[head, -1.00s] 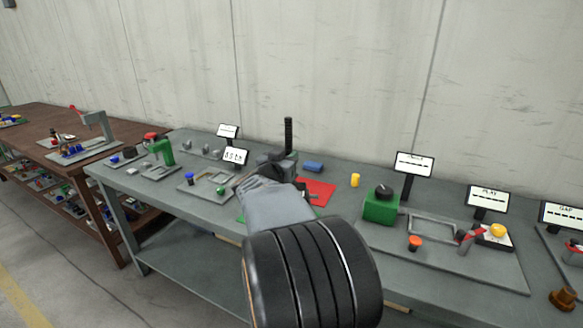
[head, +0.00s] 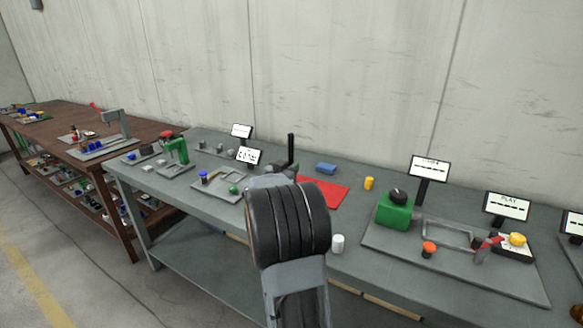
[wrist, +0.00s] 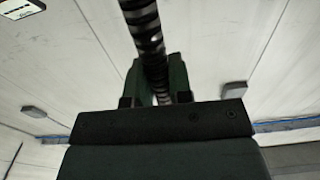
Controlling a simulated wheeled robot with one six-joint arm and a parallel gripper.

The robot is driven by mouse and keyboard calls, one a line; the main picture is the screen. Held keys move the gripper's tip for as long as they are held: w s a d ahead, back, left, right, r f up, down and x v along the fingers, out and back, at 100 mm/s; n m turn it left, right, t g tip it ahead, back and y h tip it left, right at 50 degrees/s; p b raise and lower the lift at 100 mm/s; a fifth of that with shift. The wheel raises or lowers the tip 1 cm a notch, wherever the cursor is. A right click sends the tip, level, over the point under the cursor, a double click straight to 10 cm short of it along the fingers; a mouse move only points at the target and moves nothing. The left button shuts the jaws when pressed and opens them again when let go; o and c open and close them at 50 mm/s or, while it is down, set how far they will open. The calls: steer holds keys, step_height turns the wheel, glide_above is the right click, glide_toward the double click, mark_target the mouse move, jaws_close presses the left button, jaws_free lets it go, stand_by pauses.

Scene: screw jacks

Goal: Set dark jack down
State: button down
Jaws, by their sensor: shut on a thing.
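The dark jack's threaded screw (wrist: 146,38) stands between the two dark fingers of my gripper (wrist: 158,85) in the wrist view, slightly tilted there. In the head view the jack shows as a thin black upright post (head: 291,148), near the left edge of the red mat (head: 322,191). My gripper (head: 275,175) is shut on it and mostly hidden behind my own wrist. The jack's base is hidden, so I cannot tell whether it touches the table.
A green box with a black knob (head: 394,212) stands on a plate at right. Most of the red mat is bare.

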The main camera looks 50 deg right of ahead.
steer(key=shift+w+d+r, duration=0.1)
steer(key=shift+w, duration=0.15)
steer(key=shift+f, duration=1.6)
steer(key=c, duration=1.4)
jaws_free()
steer(key=shift+f, duration=0.4)
steer(key=o, duration=0.4)
steer(key=shift+s, duration=0.1)
